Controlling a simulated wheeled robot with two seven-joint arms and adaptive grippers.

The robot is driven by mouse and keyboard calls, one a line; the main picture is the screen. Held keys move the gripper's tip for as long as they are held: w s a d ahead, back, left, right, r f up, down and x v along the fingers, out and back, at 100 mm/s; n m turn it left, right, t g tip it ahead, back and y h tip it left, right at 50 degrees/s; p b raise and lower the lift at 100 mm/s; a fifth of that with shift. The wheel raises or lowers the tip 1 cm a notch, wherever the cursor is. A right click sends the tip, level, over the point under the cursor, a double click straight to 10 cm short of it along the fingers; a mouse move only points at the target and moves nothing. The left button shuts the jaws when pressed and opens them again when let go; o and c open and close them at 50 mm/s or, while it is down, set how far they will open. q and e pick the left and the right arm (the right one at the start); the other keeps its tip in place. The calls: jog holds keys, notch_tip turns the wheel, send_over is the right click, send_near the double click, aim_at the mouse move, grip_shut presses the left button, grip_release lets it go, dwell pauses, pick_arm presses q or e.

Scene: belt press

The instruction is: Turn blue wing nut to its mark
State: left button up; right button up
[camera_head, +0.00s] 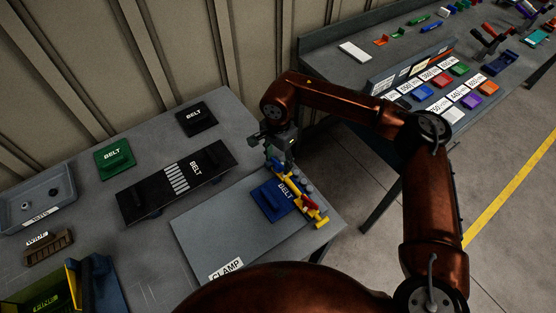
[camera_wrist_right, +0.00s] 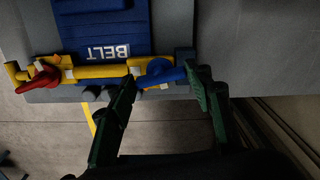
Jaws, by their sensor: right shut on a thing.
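The blue wing nut (camera_wrist_right: 160,73) sits at one end of the yellow clamp bar (camera_wrist_right: 98,72). My right gripper (camera_wrist_right: 166,80) has a green finger on each side of it and is shut on it, its wings lying roughly along the bar. In the head view my right gripper (camera_head: 280,158) reaches down at the far end of the clamp and largely hides the nut. A red wing nut (camera_wrist_right: 40,80) sits at the bar's other end. A blue BELT piece (camera_wrist_right: 100,30) lies beside the bar. Pale marks show on the bar; the blue nut's own mark is unclear. My left gripper is out of view.
The grey CLAMP plate (camera_head: 215,235) lies under the clamp near the table's right edge. Black (camera_head: 197,118) and green (camera_head: 115,158) BELT pieces, a long black belt board (camera_head: 140,200) and a grey tray (camera_head: 35,190) are farther left. Another bench (camera_head: 330,65) stands beyond a gap.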

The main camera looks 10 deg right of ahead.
aim_at(278, 162)
jog(key=o, duration=1.2)
jog(key=shift+c, duration=0.2)
notch_tip(278, 162, up, 12)
